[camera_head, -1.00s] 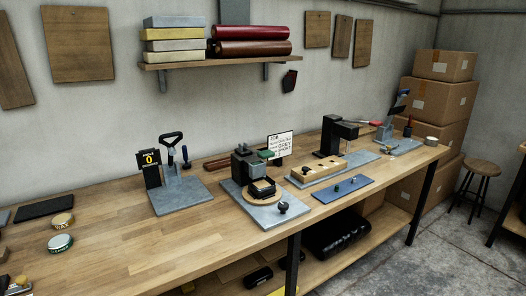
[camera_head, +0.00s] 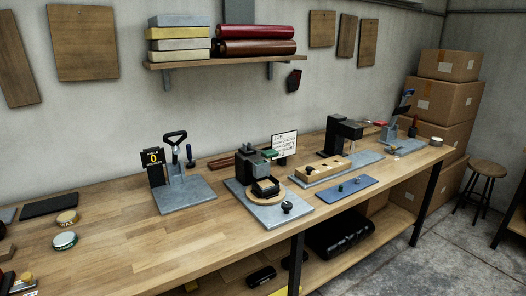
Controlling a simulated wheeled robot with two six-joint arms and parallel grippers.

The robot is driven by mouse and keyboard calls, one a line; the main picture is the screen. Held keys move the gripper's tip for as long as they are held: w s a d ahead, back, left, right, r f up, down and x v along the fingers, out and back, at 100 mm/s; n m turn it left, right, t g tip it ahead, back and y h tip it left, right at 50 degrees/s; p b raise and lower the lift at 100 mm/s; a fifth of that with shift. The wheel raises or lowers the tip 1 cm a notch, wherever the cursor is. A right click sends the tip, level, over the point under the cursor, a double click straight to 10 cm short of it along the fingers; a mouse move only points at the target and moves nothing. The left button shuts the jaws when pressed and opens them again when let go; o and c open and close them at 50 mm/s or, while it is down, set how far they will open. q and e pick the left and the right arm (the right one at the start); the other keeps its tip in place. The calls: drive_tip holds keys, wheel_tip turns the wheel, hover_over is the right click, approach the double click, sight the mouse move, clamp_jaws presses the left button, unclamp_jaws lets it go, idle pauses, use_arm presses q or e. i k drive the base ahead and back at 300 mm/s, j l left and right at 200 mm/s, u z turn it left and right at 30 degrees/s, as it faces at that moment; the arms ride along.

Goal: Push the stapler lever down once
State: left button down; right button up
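No part is clearly recognisable as the stapler from here. At the left of the bench, a grey plate (camera_head: 186,196) carries an upright post with a black loop-handled lever (camera_head: 175,140), which stands raised, beside a black counter sign (camera_head: 152,160) reading 0. At the far right end, a small blue-grey stand (camera_head: 388,132) has a dark tilted part (camera_head: 406,97) and a red handle (camera_head: 377,123); its details are too small to tell. Neither of my grippers is in view.
A black device (camera_head: 250,163) with a round wooden disc stands mid-bench. Right of it are a wooden block with holes (camera_head: 320,168), a black press (camera_head: 341,133) and a blue mat (camera_head: 347,189). The bench's left front (camera_head: 140,245) is mostly clear.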

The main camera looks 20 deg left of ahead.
sight(271, 153)
drive_tip(key=i+l+u, duration=0.35)
drive_tip(key=i+l, duration=0.25)
drive_tip(key=i, duration=0.2)
drive_tip(key=i+l+u, duration=0.35)
drive_tip(key=i+l, duration=0.4)
drive_tip(key=l, duration=0.1)
